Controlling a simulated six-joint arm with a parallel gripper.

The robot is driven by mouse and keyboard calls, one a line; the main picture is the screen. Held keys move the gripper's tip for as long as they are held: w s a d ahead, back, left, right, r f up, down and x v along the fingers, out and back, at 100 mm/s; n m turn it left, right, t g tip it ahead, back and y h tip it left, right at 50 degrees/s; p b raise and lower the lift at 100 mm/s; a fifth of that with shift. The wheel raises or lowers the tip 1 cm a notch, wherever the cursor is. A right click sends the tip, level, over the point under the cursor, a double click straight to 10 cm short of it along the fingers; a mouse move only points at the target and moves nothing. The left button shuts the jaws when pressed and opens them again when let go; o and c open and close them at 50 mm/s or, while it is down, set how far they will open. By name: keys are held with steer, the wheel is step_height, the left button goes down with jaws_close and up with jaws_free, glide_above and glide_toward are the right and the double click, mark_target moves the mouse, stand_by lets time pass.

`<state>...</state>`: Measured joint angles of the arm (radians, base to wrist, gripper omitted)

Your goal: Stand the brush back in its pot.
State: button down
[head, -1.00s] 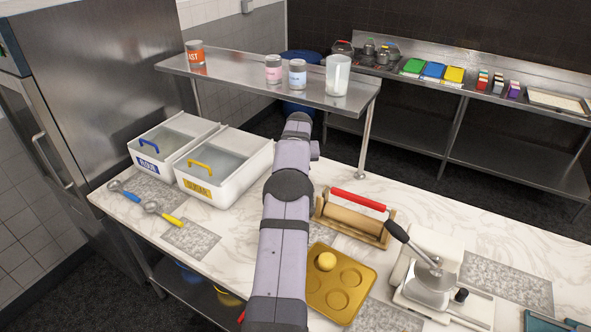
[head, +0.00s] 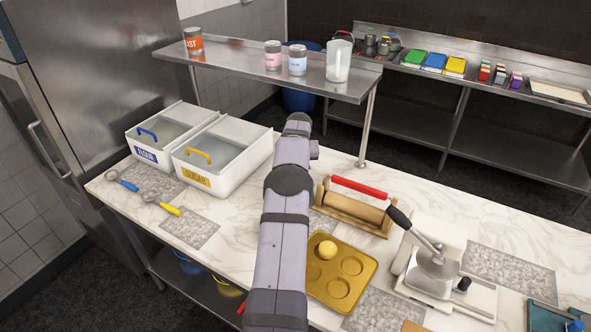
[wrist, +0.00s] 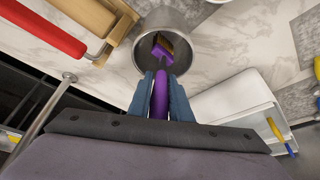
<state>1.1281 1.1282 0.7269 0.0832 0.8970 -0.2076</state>
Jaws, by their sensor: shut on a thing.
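In the wrist view my gripper (wrist: 161,80) is shut on the purple handle of the brush (wrist: 160,98). The brush head, purple with brown bristles, points away from me and shows against the mouth of a round metal pot (wrist: 194,62). The pot's grey inside is visible around the brush head. I cannot tell whether the bristles are inside the rim or still above it. In the head view my arm hides the gripper, the brush and the pot.
A wooden rolling-pin stand (head: 352,216) with a red-handled pin is close to the pot's left in the wrist view. A white sugar bin (head: 222,165) stands on the other side. A steel shelf (head: 235,73) with cans and a jug overhangs the counter's back.

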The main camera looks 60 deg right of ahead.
steer(key=c, duration=1.5)
jaws_free()
steer(key=shift+c, duration=0.2)
steer(key=b+v, duration=0.4)
steer(key=v, duration=0.3)
steer(key=shift+s+r, duration=0.1)
steer(key=shift+r, duration=0.05)
